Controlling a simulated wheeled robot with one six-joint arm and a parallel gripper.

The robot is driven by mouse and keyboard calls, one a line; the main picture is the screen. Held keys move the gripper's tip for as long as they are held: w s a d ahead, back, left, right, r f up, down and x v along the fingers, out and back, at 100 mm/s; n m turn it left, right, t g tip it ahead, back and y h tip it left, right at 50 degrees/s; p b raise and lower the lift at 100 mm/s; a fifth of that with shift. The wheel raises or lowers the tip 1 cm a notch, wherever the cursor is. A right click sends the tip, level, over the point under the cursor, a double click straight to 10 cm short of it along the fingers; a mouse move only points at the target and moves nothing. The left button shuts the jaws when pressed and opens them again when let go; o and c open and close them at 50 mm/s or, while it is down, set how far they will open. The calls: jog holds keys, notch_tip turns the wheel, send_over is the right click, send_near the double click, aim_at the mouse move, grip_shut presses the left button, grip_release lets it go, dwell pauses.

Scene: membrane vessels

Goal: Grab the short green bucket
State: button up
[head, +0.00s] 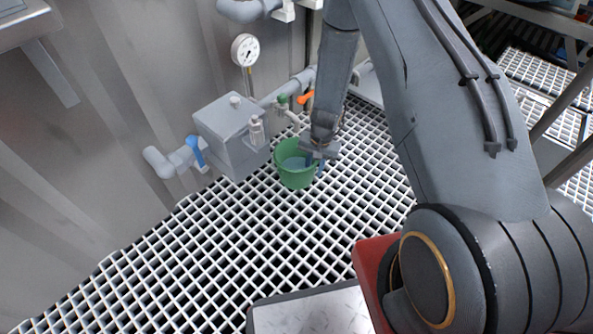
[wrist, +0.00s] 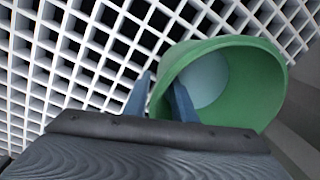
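The short green bucket (head: 296,179) stands upright on the white grating, in front of the grey box on the wall pipe. Its inside looks pale blue-grey at the bottom. My gripper (head: 316,163) is at the bucket's right rim, pointing down. In the wrist view the bucket (wrist: 250,95) fills the right of the middle. The two blue-grey fingers of my gripper (wrist: 162,85) straddle its near-left wall, one inside the bucket and one outside. A gap shows between the fingers, wider than the thin wall, so the gripper looks open.
A grey box (head: 232,135) on a pipe with a blue-handled valve (head: 195,150) is left of the bucket. An orange handle (head: 305,97) and a pressure gauge (head: 245,50) are behind. The grating (head: 190,245) in front is clear.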

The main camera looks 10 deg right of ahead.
grip_shut()
jog(key=shift+r, duration=0.1)
